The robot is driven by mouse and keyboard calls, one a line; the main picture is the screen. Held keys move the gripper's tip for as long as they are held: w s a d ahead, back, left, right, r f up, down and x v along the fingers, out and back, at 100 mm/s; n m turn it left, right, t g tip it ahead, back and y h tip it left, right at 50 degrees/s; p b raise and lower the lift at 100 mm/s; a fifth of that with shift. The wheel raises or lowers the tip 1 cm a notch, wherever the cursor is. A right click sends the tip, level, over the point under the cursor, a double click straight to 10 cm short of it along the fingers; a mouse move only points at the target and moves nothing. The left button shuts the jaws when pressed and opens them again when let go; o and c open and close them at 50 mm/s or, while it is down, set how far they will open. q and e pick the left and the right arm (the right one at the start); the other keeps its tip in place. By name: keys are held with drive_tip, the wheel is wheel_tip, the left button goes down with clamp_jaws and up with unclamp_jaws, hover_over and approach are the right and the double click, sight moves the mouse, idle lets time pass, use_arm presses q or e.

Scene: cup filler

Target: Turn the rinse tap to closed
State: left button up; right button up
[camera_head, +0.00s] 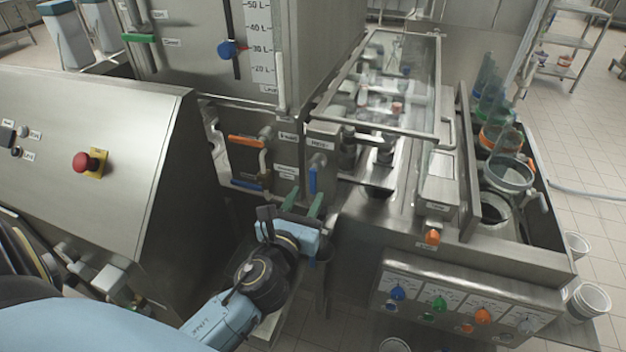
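Several tap handles sit on the steel machine front, and their small labels are too blurred to tell which one is the rinse tap. My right gripper is not in view.
A slanted steel panel with a red button (86,162) stands at the left. A tank with a level scale (262,45) rises behind the taps. A glass-covered conveyor (385,80) and a panel of coloured knobs (460,308) are at the right. White buckets (588,300) stand on the floor.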

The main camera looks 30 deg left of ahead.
sight(312, 186)
use_arm(q)
drive_tip(key=x, duration=0.5)
drive_tip(key=shift+w, duration=0.1)
clamp_jaws()
